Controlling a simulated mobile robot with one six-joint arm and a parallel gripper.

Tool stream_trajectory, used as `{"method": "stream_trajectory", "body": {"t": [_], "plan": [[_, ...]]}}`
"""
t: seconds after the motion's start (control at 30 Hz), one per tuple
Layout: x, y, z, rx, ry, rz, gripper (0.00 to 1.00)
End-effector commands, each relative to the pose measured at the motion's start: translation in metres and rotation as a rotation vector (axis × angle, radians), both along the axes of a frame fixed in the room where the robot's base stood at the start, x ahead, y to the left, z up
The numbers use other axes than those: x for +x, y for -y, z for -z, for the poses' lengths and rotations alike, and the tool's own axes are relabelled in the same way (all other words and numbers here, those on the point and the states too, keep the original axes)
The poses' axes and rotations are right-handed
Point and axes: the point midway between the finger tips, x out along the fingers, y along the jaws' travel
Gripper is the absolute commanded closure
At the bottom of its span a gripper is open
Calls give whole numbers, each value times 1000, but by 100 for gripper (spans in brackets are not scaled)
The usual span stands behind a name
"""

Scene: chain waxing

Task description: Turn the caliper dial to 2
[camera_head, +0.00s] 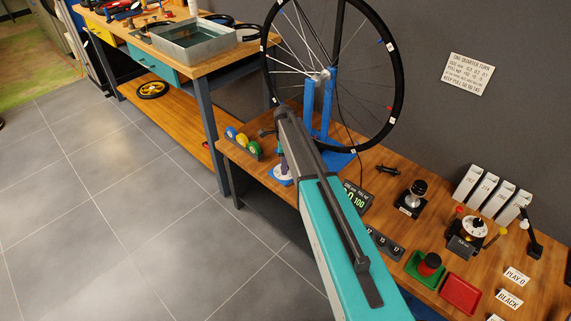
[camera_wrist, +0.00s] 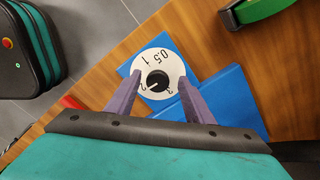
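The caliper dial (camera_wrist: 157,58) is a white disc marked 0.5, 1, 2 and 3, with a black knob (camera_wrist: 158,80) at its middle. A white line on the knob appears to point to the lower left, close to the 2. The dial sits on a blue base (camera_wrist: 236,98), which also shows at the bench's near edge in the head view (camera_head: 280,180). My gripper (camera_wrist: 159,78) has its two purple fingers apart, one on each side of the knob over the disc. I cannot tell whether they touch the knob. In the head view my arm partly hides the dial.
A wheel (camera_head: 392,100) stands in a blue stand (camera_head: 318,110) behind my gripper. Several coloured rolls (camera_head: 243,140) lie left of the dial. A green strap-like thing (camera_wrist: 262,8) is near the dial. Displays, trays and white boxes (camera_head: 490,190) fill the bench to the right.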

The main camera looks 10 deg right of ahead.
Motion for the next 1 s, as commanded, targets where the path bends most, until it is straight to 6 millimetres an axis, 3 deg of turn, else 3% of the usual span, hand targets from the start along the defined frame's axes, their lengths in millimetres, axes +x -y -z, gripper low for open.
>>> {"method": "stream_trajectory", "body": {"t": [0.47, 0.67, 1.0], "plan": [[-2, 3, -5, -3, -4, 1, 52], [-2, 3, -22, -3, -4, 1, 52], [-1, 3, -71, -3, -2, 1, 52]]}}
